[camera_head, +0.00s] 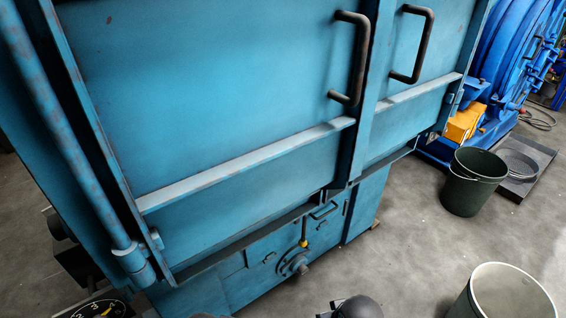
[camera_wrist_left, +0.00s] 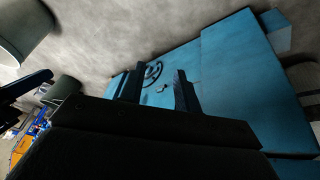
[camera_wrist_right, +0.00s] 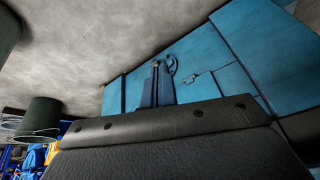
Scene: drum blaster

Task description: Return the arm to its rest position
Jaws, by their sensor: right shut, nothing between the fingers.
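The blue drum blaster cabinet (camera_head: 220,110) fills the left and middle of the head view, its two door panels closed with dark handles (camera_head: 350,60) (camera_head: 412,45). My left gripper (camera_wrist_left: 157,84) shows in the left wrist view, its two dark fingers apart and nothing between them, in front of the blue lower panel. My right gripper (camera_wrist_right: 156,75) shows in the right wrist view with its fingers together and empty, also in front of blue panels. Neither gripper can be made out clearly in the head view.
A dark green bucket (camera_head: 472,182) stands right of the cabinet beside a grey tray (camera_head: 525,165). A pale bin (camera_head: 500,295) stands at the lower right. A large blue machine (camera_head: 510,50) is behind, with a yellow box (camera_head: 463,122). Grey floor (camera_head: 420,235) is open between cabinet and bin.

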